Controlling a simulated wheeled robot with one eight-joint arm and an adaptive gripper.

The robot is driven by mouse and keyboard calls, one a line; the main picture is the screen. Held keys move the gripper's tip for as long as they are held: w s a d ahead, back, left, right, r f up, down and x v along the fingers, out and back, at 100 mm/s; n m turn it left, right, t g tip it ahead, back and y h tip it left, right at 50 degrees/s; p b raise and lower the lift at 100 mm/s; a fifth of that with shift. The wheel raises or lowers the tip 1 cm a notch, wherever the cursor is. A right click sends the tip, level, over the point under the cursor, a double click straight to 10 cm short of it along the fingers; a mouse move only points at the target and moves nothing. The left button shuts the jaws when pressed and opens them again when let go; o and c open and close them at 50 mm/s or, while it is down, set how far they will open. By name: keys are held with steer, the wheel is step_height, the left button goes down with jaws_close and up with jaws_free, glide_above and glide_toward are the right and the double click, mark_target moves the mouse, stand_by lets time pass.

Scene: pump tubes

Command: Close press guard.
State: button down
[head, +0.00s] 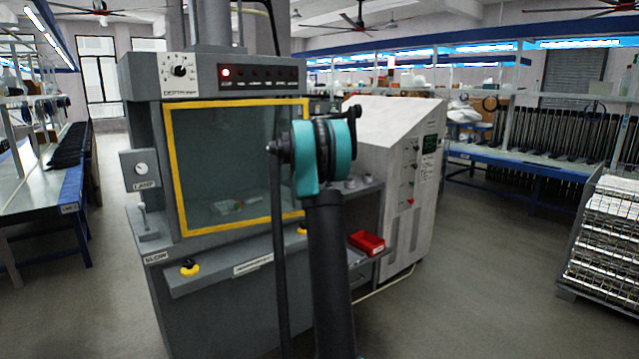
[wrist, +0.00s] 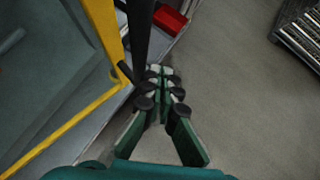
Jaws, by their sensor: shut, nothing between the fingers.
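The press guard (head: 236,103) is a clear panel in a yellow frame on the front of the grey press (head: 135,225). It covers the press opening in the head view; I cannot tell if it sits fully flush. Its yellow edge also shows in the wrist view (wrist: 103,28), to the left of my gripper (wrist: 160,72). A short dark peg (wrist: 125,71) shows by that edge. My gripper is shut and empty, with its green and black fingers together, apparently just right of the frame edge. In the head view my arm hides the gripper and part of the guard's right side.
A red bin (head: 366,242) sits on a shelf right of the press. A pale control cabinet (head: 395,165) stands behind it. A yellow button (head: 189,267) is on the press's front ledge. A wire rack (head: 600,240) stands far right, with open floor between.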

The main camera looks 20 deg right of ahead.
steer(key=w+n, duration=0.1)
steer(key=w, duration=1.1)
steer(key=shift+w+n+t+y, duration=0.3)
steer(key=shift+w+t+y, duration=0.1)
steer(key=shift+a, duration=0.1)
